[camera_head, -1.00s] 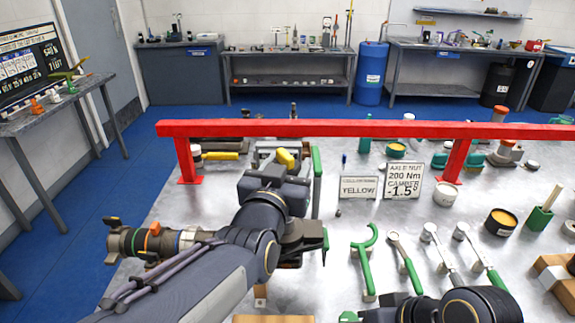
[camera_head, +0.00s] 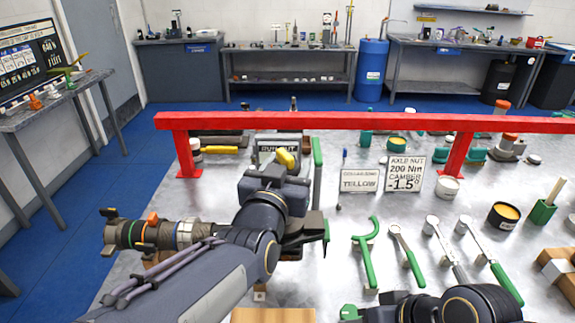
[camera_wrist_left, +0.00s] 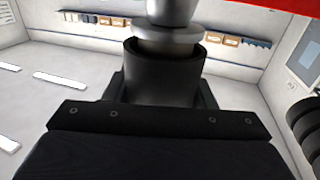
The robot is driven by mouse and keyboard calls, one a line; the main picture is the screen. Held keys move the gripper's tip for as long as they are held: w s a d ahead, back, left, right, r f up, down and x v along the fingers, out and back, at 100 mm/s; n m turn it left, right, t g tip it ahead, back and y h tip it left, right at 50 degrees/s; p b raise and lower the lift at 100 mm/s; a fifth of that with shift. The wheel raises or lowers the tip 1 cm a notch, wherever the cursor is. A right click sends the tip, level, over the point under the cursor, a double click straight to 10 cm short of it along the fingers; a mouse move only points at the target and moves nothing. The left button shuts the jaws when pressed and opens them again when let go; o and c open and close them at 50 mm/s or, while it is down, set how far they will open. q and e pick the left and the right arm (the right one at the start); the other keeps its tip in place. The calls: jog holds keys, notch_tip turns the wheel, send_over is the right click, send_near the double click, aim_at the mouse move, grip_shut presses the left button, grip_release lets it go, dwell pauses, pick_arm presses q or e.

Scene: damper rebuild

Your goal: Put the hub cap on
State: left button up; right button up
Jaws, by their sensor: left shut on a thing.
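My left arm reaches forward over the bench. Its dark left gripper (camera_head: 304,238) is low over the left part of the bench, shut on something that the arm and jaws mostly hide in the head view. The left wrist view shows a black open-topped cylinder (camera_wrist_left: 160,75) ahead of the gripper body, with a silver disc and shaft (camera_wrist_left: 175,36) at its mouth. I cannot tell which piece is the hub cap. A ribbed horizontal assembly with orange and green rings (camera_head: 150,235) lies left of the arm. My right arm shows at the bottom; its jaws are not clear.
A red rail (camera_head: 350,122) crosses the bench behind the work. Signs (camera_head: 404,178) stand right of the left gripper. Several green-handled wrenches (camera_head: 406,255) lie in front of them. Cups and a wooden block (camera_head: 555,260) are at the right.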

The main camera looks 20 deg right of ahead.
pick_arm(q)
jog(key=shift+f+b, duration=0.95)
jog(key=shift+f, duration=0.25)
jog(key=o, duration=1.1)
jog(key=shift+c, duration=0.2)
jog(key=p+v, duration=0.1)
jog(key=v, duration=0.7)
jog(key=shift+w, duration=0.1)
